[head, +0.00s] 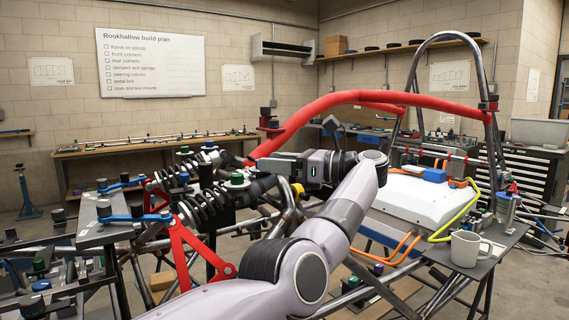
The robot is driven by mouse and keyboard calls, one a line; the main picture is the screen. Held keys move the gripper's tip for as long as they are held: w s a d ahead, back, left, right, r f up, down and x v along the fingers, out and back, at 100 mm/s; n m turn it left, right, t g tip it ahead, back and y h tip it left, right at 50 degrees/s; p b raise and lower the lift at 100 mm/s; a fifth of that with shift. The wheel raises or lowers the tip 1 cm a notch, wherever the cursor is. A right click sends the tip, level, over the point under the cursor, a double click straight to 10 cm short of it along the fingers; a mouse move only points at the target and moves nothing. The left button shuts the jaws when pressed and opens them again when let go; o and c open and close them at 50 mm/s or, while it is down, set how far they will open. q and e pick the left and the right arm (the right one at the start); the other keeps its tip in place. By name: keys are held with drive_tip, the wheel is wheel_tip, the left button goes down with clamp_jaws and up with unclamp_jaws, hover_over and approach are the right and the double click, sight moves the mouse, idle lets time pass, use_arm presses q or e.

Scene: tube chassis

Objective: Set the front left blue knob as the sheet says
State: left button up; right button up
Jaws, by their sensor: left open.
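A blue knob (183,178) sits on the upper end of a black coil-over damper (196,206) at the left of the tube chassis. A second blue knob (209,146) shows farther back, and green-topped knobs (237,178) stand close by. I cannot tell which blue knob is the front left one. My left gripper (252,164) points left, open and apparently empty, just right of these knobs. Its fingertips are small and dark against the parts behind. A wall sheet (238,78) shows a drawing too small to read. My right gripper is out of view.
A red bent tube (360,97) arches behind my gripper. A whiteboard (151,64) lists a build plan. A white box (421,200) and a mug (466,248) are at the right. Blue-handled parts (135,218) crowd the left.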

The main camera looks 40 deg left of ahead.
use_arm(q)
drive_tip(key=shift+p+v, duration=0.6)
drive_tip(key=shift+v, duration=0.35)
drive_tip(key=shift+a, duration=0.1)
